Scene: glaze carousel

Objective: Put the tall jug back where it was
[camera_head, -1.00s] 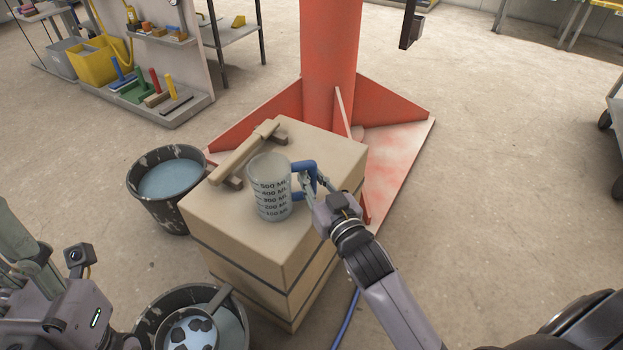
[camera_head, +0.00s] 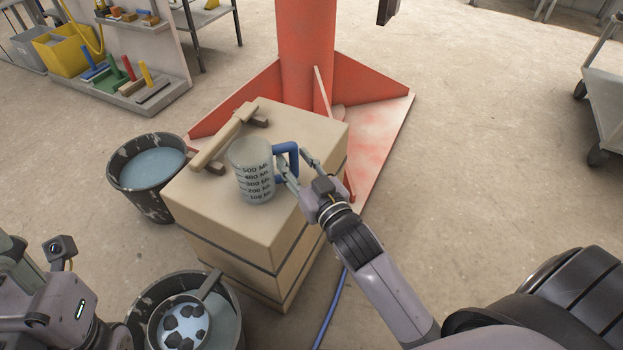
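The tall jug (camera_head: 252,172) is a clear measuring jug with dark volume marks and a blue handle (camera_head: 288,153). It stands upright on top of the beige box-shaped stand (camera_head: 235,225). My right gripper (camera_head: 297,166) is at the handle, on the jug's right side. Its two fingers are spread apart, one low beside the handle and one to its right; I cannot tell whether either touches it. My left gripper (camera_head: 12,250) is at the lower left edge, away from the jug, with its fingers partly cut off.
A wooden-handled tool (camera_head: 225,138) lies on the stand behind the jug. A dark bucket of bluish liquid (camera_head: 148,172) stands left of it; another bucket (camera_head: 228,305) with a ladle-like strainer (camera_head: 180,325) is in front. A red column base (camera_head: 375,115) is behind.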

